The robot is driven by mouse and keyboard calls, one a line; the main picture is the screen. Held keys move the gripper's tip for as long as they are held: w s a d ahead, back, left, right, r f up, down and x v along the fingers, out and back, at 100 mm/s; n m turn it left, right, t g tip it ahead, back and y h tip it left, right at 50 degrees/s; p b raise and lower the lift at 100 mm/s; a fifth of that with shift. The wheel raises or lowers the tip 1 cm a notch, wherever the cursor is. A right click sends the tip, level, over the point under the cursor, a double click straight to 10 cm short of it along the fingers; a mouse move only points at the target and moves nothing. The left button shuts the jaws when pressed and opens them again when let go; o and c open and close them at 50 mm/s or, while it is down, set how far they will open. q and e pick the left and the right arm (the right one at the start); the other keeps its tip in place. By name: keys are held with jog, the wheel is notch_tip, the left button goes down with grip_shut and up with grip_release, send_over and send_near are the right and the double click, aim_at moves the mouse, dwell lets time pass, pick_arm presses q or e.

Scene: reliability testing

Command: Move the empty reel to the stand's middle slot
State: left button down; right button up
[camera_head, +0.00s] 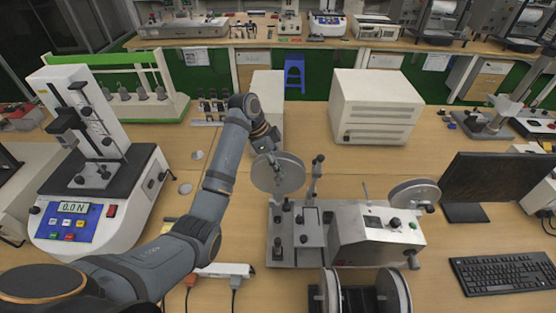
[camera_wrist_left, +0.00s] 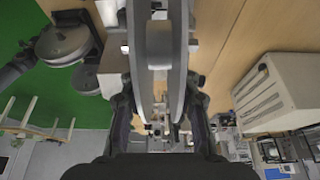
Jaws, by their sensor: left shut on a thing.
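The empty reel (camera_head: 278,174), a pale grey disc, is at my left gripper (camera_head: 268,154), above the left end of a taping machine. In the left wrist view the reel (camera_wrist_left: 158,75) shows edge-on, with two flanges and a pale hub. My left gripper (camera_wrist_left: 157,118) is shut on it, one finger at each side. I cannot tell whether the reel still touches the machine. A stand with grey round flanges (camera_head: 393,291) and a dark middle part (camera_head: 357,299) is at the bottom edge, partly cut off. Its slots are not clear. My right gripper is not in view.
The taping machine (camera_head: 372,237) stands between the reel and the stand, with another grey disc (camera_head: 413,192) on its right. A force tester (camera_head: 95,200) is left, a white box (camera_head: 376,106) behind, a monitor (camera_head: 497,183) and keyboard (camera_head: 502,272) right. A power strip (camera_head: 225,270) lies below my left arm.

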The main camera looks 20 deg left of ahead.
pick_arm(q)
jog(key=shift+f+b, duration=1.3)
jog(key=shift+f, duration=2.15)
